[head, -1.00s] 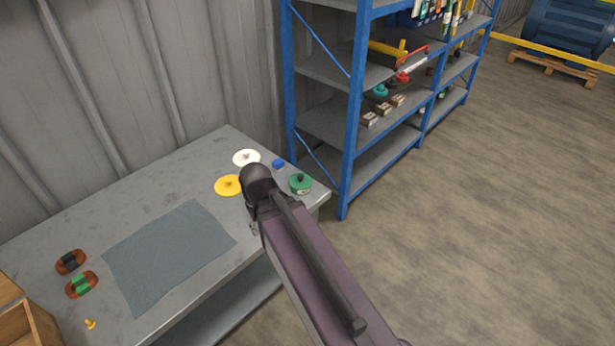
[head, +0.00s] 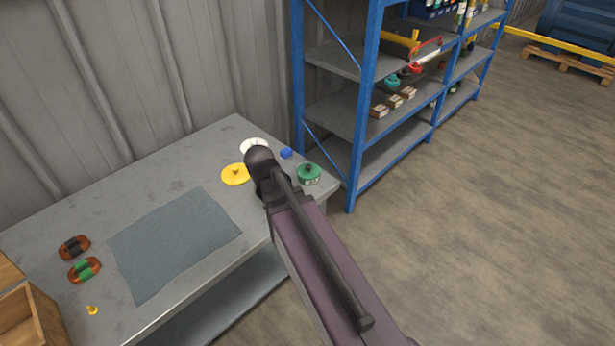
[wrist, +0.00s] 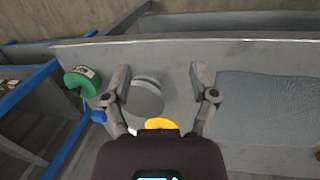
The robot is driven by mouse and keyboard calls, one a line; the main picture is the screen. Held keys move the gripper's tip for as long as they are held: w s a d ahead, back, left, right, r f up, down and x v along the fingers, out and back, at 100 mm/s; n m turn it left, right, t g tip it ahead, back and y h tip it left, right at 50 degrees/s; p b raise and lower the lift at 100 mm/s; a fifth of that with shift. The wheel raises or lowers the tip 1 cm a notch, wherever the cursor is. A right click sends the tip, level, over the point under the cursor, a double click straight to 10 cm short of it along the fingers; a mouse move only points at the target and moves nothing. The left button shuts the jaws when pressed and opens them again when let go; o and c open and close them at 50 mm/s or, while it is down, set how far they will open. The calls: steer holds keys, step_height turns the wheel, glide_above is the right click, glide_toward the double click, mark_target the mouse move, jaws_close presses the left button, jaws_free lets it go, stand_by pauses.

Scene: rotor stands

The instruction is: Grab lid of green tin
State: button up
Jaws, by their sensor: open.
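The green tin (head: 308,174) stands at the right end of the grey workbench, with a dark knob on top. In the wrist view the green tin (wrist: 82,82) is at the left, outside my left finger, with a pale label on its side. My gripper (wrist: 159,70) is open and empty above the bench, its fingers spread to either side of a grey round object (wrist: 145,98). In the head view my arm hides the fingers and that grey object. I cannot tell where the tin's lid meets its body.
A small blue object (head: 286,153) lies close to the tin. A yellow disc (head: 235,174) and a white disc (head: 253,146) lie left of it. A blue-grey mat (head: 172,243) covers the bench middle. A blue-framed shelf (head: 362,120) stands just beyond the bench's right end.

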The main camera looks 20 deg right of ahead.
steer(key=w+d+f+n+h+b, duration=0.3)
steer(key=w+n+b, duration=0.1)
steer(key=w, duration=0.2)
steer(key=w+d+f+n+h+b, duration=0.2)
steer(key=w+f+n+h+b, duration=0.15)
steer(key=w, duration=0.25)
steer(key=n+h+b, duration=0.4)
steer(key=n+b, duration=0.2)
steer(key=b, duration=0.1)
glide_toward(309, 169)
steer(key=a, duration=0.3)
steer(key=shift+w+a+r, duration=0.15)
steer(key=shift+w+r, duration=0.1)
steer(key=shift+r, duration=0.05)
steer(key=shift+w+r+n+g+h, duration=0.35)
steer(key=shift+w+n, duration=0.1)
steer(key=shift+w, duration=0.1)
steer(key=b+x, duration=0.3)
steer(key=x, duration=0.4)
steer(key=shift+d+f, duration=0.25)
steer(key=shift+d+f+b, duration=0.1)
steer(key=shift+d+b, duration=0.25)
steer(key=shift+d, duration=0.1)
steer(key=shift+d, duration=0.1)
